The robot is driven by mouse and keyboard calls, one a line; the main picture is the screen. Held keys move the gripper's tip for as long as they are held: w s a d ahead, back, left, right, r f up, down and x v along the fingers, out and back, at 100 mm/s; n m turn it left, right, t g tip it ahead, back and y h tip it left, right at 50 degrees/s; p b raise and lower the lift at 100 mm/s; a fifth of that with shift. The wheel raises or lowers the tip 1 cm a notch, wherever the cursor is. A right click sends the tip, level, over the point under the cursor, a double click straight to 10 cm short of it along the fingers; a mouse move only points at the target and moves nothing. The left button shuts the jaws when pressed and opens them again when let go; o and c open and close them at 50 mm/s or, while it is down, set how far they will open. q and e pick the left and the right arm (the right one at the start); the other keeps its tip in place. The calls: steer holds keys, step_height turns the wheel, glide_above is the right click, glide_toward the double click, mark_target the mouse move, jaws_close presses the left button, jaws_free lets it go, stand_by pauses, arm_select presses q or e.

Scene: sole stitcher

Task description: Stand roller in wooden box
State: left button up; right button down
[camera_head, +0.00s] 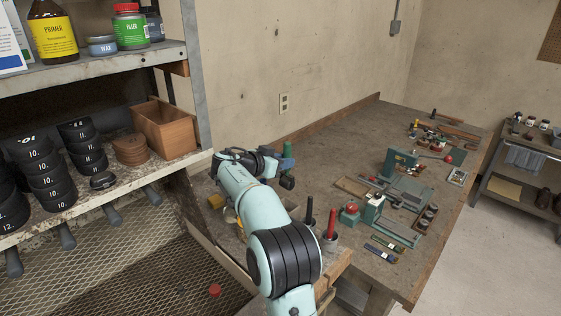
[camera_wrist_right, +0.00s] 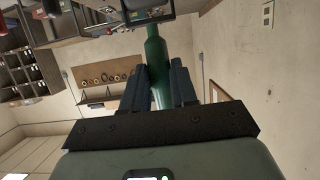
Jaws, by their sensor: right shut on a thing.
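My right gripper (camera_head: 283,165) is above the workbench, beyond my pale green arm. It is shut on the green handle of the roller (camera_head: 287,181), which hangs just below the fingers. In the right wrist view the two dark fingers (camera_wrist_right: 166,88) close on the green handle (camera_wrist_right: 156,52), and a dark frame shows at its far end. The wooden box (camera_head: 170,134) is open-topped and stands on the shelf at the left, well apart from the gripper. Its inside is mostly hidden. My left gripper is not in view.
The shelf (camera_head: 115,187) also holds stacked black numbered pieces (camera_head: 47,177) and brown discs (camera_head: 130,149) beside the box. An upper shelf with bottles and tins hangs above. The workbench (camera_head: 320,140) carries a green machine (camera_head: 400,165) and scattered tools; its back left is clear.

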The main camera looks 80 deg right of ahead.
mark_target(286, 176)
steer(key=shift+s+f+b, duration=0.2)
steer(key=shift+f+b, duration=0.75)
steer(key=shift+f, duration=1.85)
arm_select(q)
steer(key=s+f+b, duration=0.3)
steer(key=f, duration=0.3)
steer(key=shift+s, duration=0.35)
arm_select(e)
step_height(286, 176, down, 6)
steer(key=c, duration=0.8)
jaws_free()
